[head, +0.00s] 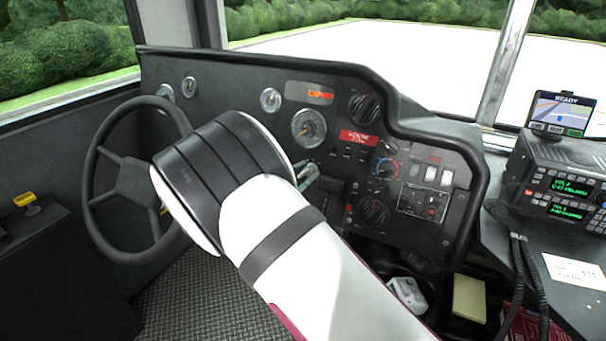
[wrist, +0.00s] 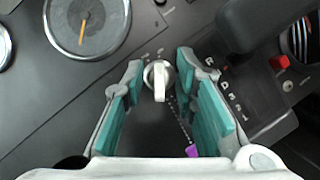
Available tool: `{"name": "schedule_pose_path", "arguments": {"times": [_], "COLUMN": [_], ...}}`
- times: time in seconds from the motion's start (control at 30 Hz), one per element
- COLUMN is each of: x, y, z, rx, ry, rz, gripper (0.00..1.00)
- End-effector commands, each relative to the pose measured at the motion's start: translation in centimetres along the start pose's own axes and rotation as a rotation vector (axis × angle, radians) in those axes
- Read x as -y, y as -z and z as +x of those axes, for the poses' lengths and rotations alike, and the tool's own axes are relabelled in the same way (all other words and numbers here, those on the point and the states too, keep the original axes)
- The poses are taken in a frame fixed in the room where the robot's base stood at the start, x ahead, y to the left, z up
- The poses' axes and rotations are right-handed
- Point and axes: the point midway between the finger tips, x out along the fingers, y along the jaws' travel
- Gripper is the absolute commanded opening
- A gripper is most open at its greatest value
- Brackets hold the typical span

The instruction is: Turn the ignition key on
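The ignition key (wrist: 159,80) is a pale silver knob with a raised grip, set in the dark dashboard panel. It shows in the wrist view at upper middle, with its grip running up and down the picture. My gripper (wrist: 160,73) has its two teal-padded fingers apart, one on each side of the key, with a visible gap on both sides. In the head view, part of my gripper (head: 307,175) shows near the dashboard beyond my white and black arm. The key cannot be made out there.
A large gauge (wrist: 88,22) lies up and left of the key. A gear selector panel (wrist: 232,95) with letters and a dark lever are on the right. In the head view, the steering wheel (head: 96,170) stands left of my arm, and a radio (head: 560,185) sits at right.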

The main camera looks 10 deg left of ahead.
Motion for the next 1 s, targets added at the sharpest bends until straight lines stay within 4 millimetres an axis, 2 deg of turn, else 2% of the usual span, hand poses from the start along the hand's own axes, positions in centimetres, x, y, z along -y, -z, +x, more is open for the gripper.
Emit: {"name": "schedule_pose_path", "arguments": {"times": [0.17,0.27,0.37,0.7,0.8,1.0], "x": [0.0,-0.1,-0.1,-0.1,0.0,0.0], "y": [0.0,0.0,0.0,0.1,0.1,0.0], "z": [-0.1,-0.8,-2.3,-9.0,-10.4,-11.9], "rx": [0.001,-0.001,-0.001,-0.002,-0.001,0.001], "ry": [0.0,-0.002,-0.002,-0.003,-0.001,-0.001], "rz": [0.0,0.0,0.0,0.0,0.0,0.0], "gripper": [0.26,0.26,0.26,0.26,0.26,0.26]}}
